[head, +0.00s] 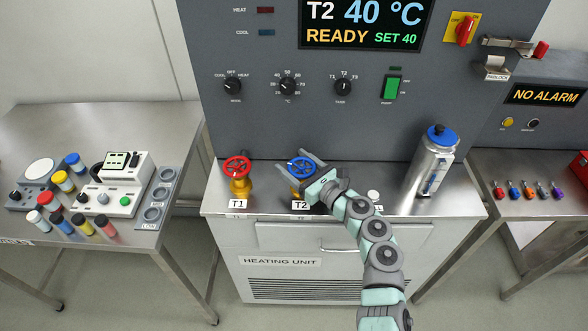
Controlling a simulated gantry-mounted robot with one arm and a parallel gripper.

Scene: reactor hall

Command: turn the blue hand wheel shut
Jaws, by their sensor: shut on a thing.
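The blue hand wheel (301,168) sits on a brass valve above the label T2 (301,205), on the ledge of the heating unit. My gripper (300,163) reaches in from the lower right, with its two fingers on either side of the wheel. It is shut on the blue wheel. The wheel's spokes and most of its rim show between the fingers; part of the valve body is hidden by the gripper.
A red hand wheel (237,167) on a yellow valve labelled T1 stands close on the left. A steel flask with a blue cap (434,158) stands on the right. The control panel (330,115) rises behind. A small white item (374,195) is partly hidden by my arm.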

